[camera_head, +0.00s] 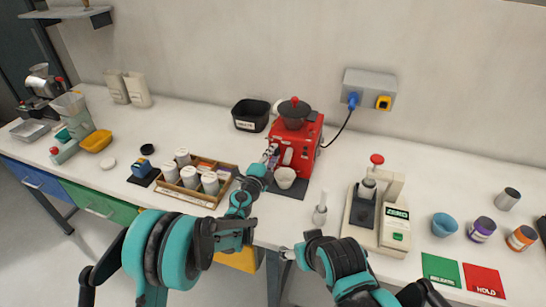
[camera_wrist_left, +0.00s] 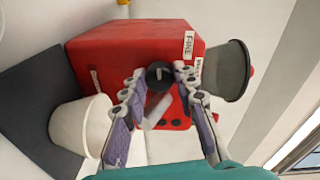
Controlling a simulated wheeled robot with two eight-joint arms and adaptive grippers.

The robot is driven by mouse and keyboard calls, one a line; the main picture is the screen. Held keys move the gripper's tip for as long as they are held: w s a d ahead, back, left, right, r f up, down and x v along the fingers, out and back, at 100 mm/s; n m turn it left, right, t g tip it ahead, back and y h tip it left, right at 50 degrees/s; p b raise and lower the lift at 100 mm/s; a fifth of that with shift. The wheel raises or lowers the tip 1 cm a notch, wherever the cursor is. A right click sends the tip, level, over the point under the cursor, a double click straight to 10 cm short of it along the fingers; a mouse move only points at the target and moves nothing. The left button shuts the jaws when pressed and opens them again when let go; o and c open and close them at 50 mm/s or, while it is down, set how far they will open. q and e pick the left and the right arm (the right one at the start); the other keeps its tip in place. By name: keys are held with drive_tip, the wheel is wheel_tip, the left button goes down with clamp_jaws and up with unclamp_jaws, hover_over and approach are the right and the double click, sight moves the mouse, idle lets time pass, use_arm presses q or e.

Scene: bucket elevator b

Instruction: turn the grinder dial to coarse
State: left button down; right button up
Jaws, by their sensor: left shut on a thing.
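The red grinder (camera_head: 304,146) stands on a dark mat near the wall, with a dark hopper (camera_head: 294,118) on top. In the left wrist view, its red body (camera_wrist_left: 125,45) fills the upper middle, and the round black dial (camera_wrist_left: 158,76) is on the face towards me. A FINE label (camera_wrist_left: 188,45) is beside the dial; another label is partly hidden. My left gripper (camera_head: 269,157) is at the grinder's front left. In the wrist view, its fingers (camera_wrist_left: 160,78) are shut on the dial from both sides. My right gripper (camera_head: 286,254) is low near the front table edge, its jaws too small to read.
A white cup (camera_head: 285,178) stands on the mat (camera_head: 289,193) close to my left fingers. A wooden rack (camera_head: 205,192) of white jars is left of the gripper. A white press (camera_head: 377,220) stands right. A cable runs from the grinder to the wall socket (camera_head: 369,88).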

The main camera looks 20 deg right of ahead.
use_arm(q)
drive_tip(key=m+b, duration=0.1)
drive_tip(key=m, duration=0.5)
drive_tip(key=shift+y, duration=0.3)
drive_tip(key=shift+m, duration=0.3)
drive_tip(key=c, duration=1.2)
unclamp_jaws()
drive_tip(key=v, duration=1.2)
drive_tip(key=shift+s+f, duration=0.1)
